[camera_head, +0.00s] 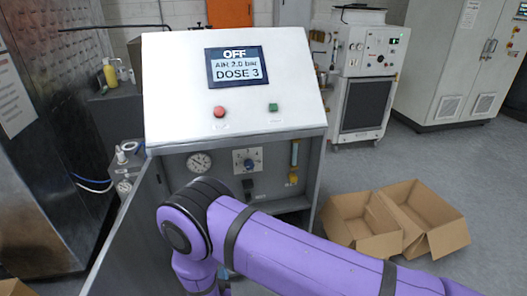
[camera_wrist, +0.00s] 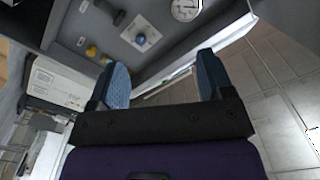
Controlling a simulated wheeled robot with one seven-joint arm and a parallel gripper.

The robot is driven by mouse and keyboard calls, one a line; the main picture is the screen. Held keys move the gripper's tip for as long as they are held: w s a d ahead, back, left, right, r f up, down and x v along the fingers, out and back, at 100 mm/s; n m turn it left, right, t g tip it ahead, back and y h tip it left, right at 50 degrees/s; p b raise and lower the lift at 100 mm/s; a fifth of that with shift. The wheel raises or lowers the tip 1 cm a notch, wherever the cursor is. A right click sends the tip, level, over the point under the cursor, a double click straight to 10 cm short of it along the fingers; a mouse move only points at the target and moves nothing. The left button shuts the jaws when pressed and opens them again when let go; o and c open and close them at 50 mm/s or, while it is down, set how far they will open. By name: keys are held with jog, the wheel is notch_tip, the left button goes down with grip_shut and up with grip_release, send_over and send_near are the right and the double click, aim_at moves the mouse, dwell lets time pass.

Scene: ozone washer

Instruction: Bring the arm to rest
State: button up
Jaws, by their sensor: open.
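My purple arm reaches in from the lower right of the head view and bends in front of the washer's open lower compartment; my gripper is hidden there. In the wrist view my gripper (camera_wrist: 160,85) has its two blue-padded fingers spread apart with nothing between them. The washer panel (camera_head: 170,100) carries a display (camera_head: 237,66) reading OFF, AIR 2.0 bar, DOSE 3. Below it are a red button (camera_head: 219,112) and a green button (camera_head: 273,107). In the compartment are a gauge (camera_head: 199,162) and a dial knob (camera_head: 248,162), both also in the wrist view, apart from the fingers.
The open cabinet door (camera_head: 128,245) stands at the left of the compartment. Open cardboard boxes (camera_head: 440,236) lie on the floor at the right. A white machine (camera_head: 365,60) and a tall cabinet (camera_head: 440,60) stand behind. The floor between them is clear.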

jog(key=w+d+r+g, duration=0.1)
jog(key=w+r+g, duration=0.1)
jog(key=w+r, duration=0.65)
jog(key=w+d+r+g, duration=0.15)
jog(key=w+r, duration=0.45)
jog(key=r, duration=0.6)
jog(key=w+d+r+n+g, duration=0.1)
jog(key=d+r, duration=0.5)
jog(key=r, duration=0.4)
jog(key=w+d+r+g, duration=0.2)
jog(key=d+r, duration=0.3)
jog(key=r, duration=0.4)
jog(key=s+d+r+n+g+h, duration=0.1)
jog(key=s+d+r, duration=0.55)
jog(key=d, duration=0.25)
jog(key=s+d+r+n+g, duration=0.1)
jog(key=s+d+r+g, duration=0.1)
jog(key=s+d+r, duration=0.6)
jog(key=s+d+r+g+h, duration=0.1)
jog(key=s+d+g+h, duration=0.2)
jog(key=s+d, duration=1.3)
jog(key=s, duration=0.3)
jog(key=shift+s+r+n, duration=0.15)
jog(key=shift+s+n, duration=0.25)
